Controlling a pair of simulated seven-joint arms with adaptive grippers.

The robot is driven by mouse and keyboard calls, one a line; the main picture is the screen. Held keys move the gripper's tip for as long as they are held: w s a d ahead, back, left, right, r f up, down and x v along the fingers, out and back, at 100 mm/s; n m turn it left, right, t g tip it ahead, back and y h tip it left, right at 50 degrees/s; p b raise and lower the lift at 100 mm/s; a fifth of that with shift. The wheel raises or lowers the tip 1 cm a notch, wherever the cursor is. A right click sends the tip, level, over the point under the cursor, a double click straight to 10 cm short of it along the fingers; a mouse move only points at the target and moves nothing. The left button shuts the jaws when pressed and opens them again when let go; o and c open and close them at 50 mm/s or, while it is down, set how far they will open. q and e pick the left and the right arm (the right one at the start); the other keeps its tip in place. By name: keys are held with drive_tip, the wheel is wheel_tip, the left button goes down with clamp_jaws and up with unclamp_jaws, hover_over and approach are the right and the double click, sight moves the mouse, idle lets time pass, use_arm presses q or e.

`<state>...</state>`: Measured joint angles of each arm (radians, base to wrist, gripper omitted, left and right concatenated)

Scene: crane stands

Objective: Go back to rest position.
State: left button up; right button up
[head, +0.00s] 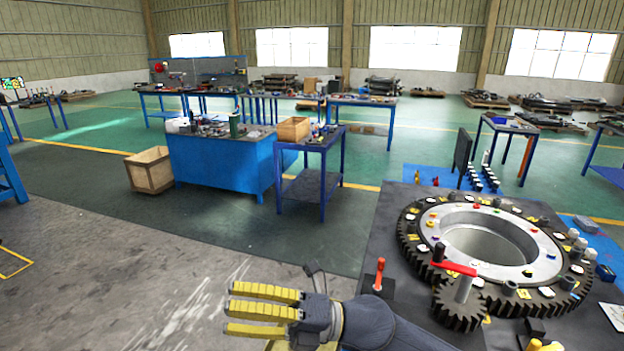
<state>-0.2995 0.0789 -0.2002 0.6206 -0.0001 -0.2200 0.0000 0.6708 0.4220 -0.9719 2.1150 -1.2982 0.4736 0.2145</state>
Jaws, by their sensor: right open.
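My right gripper (264,308) shows at the bottom centre, with yellow fingers pointing left. It is open and nothing shows between the fingers. It is over the floor, left of the dark work table (385,250). My left gripper is not in view. On the table lies a large dark ring gear (410,250) with a pale inner ring (535,245). A small gear (460,318) with a red-handled post (455,268) stands at its front left edge.
A red-topped tool (379,274) stands on the table near my right wrist. A blue workbench (220,165), a wooden crate (150,170) and a blue-legged cart (309,170) stand farther back. The grey floor (110,290) at left is clear.

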drive_tip(key=w+d+f+m+t+h, duration=0.1)
drive_tip(key=w+d+m+t+h, duration=0.4)
drive_tip(key=d+m+t, duration=0.45)
drive_tip(key=w+d+f+m+t+h, duration=0.1)
drive_tip(key=w+d+m+t+h, duration=0.4)
drive_tip(key=m+t, duration=0.8)
drive_tip(key=s+d+f+m+g+h, duration=0.3)
drive_tip(key=d+f+m+h, duration=0.3)
drive_tip(key=d+f, duration=0.45)
drive_tip(key=s+d+f+m+g+h, duration=0.4)
drive_tip(key=d+f+h, duration=0.3)
drive_tip(key=d+f, duration=0.35)
drive_tip(key=s+d+f+g+h, duration=0.1)
drive_tip(key=s+d+f+g, duration=0.25)
drive_tip(key=s+f, duration=0.35)
drive_tip(key=s+d+f+g+h, duration=0.25)
drive_tip(key=s+d+f, duration=0.25)
drive_tip(key=s, duration=0.4)
drive_tip(key=s+a+f+g+y, duration=0.2)
drive_tip(key=a+f, duration=0.1)
drive_tip(key=f, duration=1.3)
drive_tip(key=s+a+f+g+y, duration=0.1)
drive_tip(key=a+f+g+y, duration=0.15)
drive_tip(key=f, duration=1.35)
drive_tip(key=s+f+m+g+y, duration=0.1)
drive_tip(key=s+f+m+g, duration=0.1)
drive_tip(key=s+f, duration=1.8)
drive_tip(key=shift+s+a+m, duration=0.3)
drive_tip(key=shift+s+m, duration=0.4)
drive_tip(key=shift+m, duration=0.15)
